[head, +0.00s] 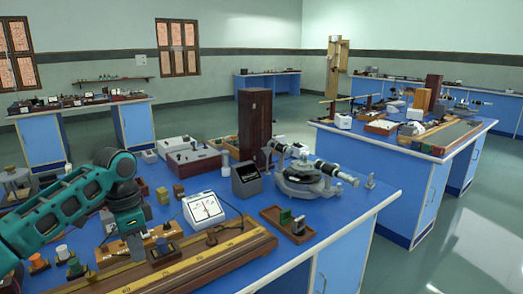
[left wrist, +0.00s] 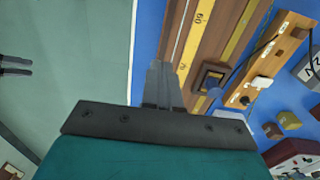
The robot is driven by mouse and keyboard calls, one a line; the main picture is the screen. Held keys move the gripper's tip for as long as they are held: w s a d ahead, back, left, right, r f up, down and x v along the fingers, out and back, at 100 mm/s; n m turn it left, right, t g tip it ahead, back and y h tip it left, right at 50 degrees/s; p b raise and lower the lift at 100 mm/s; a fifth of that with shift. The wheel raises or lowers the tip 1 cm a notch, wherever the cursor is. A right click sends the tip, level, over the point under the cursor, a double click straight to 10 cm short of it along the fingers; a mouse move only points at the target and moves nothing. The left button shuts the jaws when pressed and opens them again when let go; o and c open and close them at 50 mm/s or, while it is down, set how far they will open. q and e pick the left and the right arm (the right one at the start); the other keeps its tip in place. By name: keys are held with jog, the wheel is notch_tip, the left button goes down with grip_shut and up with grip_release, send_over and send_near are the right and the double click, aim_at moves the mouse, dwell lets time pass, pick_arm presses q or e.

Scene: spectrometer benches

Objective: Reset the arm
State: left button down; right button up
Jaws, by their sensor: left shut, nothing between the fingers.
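My left arm, teal and grey, comes in from the left in the head view and bends down over the near blue bench. Its gripper (head: 136,247) points down above the bench's front left part, by a long wooden scale. In the left wrist view the gripper's two grey fingers (left wrist: 162,84) are together with nothing between them. They are over the bench edge, beside the wooden scale (left wrist: 195,50). I cannot tell the exact gap between the fingertips and the scale.
The near bench (head: 350,210) holds a spectrometer (head: 308,175), a tall brown box (head: 254,120), a white-faced meter (head: 203,208) and a wooden tray (head: 283,222). A small dark block (left wrist: 210,78) is close to the fingers. Open floor (head: 450,240) lies right of the bench.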

pick_arm(q)
jog(key=shift+t+h, duration=0.8)
jog(key=shift+t, duration=0.1)
jog(key=d+f, duration=0.2)
jog(key=f, duration=0.2)
jog(key=s+d+f, duration=0.1)
jog(key=d+f, duration=0.2)
jog(key=f, duration=0.1)
jog(key=s+d+f, duration=0.1)
jog(key=d+f, duration=0.1)
jog(key=f, duration=0.2)
jog(key=shift+s+d, duration=0.15)
jog(key=shift+d, duration=0.15)
jog(key=s+d+f+n+t+h, duration=0.2)
jog(key=s+d+f+n+t, duration=0.1)
jog(key=s+d+f, duration=0.5)
jog(key=s+a+f+n+t+y, duration=0.1)
jog(key=s+a+n+t, duration=0.1)
jog(key=s, duration=0.5)
jog(key=s+a+f+n+t+y, duration=0.1)
jog(key=s+a+n+t, duration=0.2)
jog(key=s, duration=0.3)
jog(key=shift+s+a+f+t, duration=0.4)
jog(key=shift+a+t, duration=0.3)
jog(key=shift+a, duration=0.05)
